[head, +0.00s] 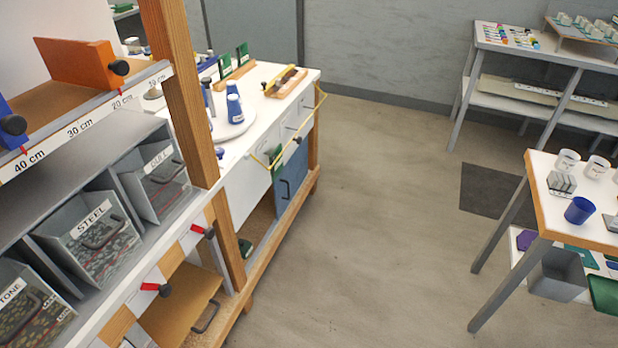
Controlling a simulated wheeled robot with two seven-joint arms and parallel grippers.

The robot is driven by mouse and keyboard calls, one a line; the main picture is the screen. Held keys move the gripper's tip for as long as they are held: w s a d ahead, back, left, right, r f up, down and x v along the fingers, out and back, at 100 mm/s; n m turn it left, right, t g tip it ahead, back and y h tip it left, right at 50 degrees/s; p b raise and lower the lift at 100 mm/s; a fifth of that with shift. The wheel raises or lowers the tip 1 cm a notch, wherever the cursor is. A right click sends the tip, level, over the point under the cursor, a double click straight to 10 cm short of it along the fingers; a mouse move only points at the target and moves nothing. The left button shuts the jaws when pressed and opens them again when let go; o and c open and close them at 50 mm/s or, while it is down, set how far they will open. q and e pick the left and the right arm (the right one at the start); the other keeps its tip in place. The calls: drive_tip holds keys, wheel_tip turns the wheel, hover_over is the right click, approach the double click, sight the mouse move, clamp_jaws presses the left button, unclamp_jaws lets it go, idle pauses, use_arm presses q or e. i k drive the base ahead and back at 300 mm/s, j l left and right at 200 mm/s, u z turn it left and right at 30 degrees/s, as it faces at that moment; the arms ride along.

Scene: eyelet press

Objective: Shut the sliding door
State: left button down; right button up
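A blue door panel (292,180) with a dark bar handle (285,189) stands upright under the far end of the long white bench (240,190). To its left an open gap shows the lower wooden shelf. Nearer, a tan wooden panel (180,306) with a dark bar handle (207,317) sits below the bins. I cannot tell whether this tan panel slides or swings. Neither of my grippers is in view.
A wooden post (181,90) rises in front of the bench. A yellow cord (288,150) hangs at the far end. The floor (390,220) is clear up to the right table (545,205).

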sight(295, 171)
drive_tip(key=i+l, duration=0.3)
drive_tip(key=l, duration=0.15)
drive_tip(key=i+l, duration=0.6)
drive_tip(key=l, duration=0.25)
drive_tip(key=i+l+u, duration=0.1)
drive_tip(key=i+l, duration=0.55)
drive_tip(key=l, duration=0.25)
